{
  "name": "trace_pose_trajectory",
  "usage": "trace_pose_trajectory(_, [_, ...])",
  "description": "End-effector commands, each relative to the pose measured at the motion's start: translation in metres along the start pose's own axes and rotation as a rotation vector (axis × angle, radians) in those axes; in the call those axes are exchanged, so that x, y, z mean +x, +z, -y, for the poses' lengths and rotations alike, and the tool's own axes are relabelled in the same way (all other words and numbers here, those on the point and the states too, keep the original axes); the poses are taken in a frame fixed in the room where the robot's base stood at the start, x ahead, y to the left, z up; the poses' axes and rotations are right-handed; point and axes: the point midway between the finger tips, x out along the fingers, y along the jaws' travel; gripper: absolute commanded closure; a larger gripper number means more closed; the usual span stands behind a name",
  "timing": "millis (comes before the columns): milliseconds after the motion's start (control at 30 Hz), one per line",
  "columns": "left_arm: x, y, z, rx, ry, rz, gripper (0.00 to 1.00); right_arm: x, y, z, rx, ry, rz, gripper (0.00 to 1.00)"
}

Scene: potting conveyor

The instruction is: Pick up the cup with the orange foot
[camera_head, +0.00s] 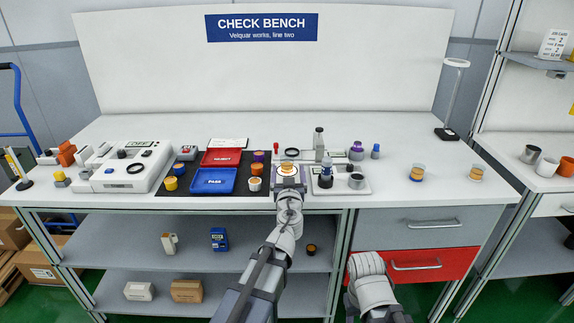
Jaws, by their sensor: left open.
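My left gripper (288,178) is open at the front middle of the bench, close to a small round piece with an orange-yellow band (288,166). The gripper hides part of this piece, and I cannot tell whether it touches it. A white cup with an orange top (255,184) stands left of the gripper. The feet are too small to tell apart. My right arm shows at the lower right, its gripper not visible.
A blue tray (208,181) and a red tray (221,157) lie on a black mat. A white device (125,170) stands left. A white tray (350,187) with dark and metal parts is right of my gripper.

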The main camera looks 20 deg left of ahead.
Motion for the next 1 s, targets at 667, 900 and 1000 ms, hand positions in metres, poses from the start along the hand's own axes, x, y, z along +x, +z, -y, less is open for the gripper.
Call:
trace_pose_trajectory(667, [0.048,-0.004,0.003,0.0,0.0,0.0,0.22,-0.004,0.0,0.0,0.0,0.0,0.0,0.5])
trace_pose_trajectory(900, [0.048,-0.004,0.003,0.0,0.0,0.0,0.49,-0.004,0.0,0.0,0.0,0.0,0.0,0.5])
trace_pose_trajectory(1000, [0.048,-0.004,0.003,0.0,0.0,0.0,0.6,-0.004,0.0,0.0,0.0,0.0,0.0,0.5])
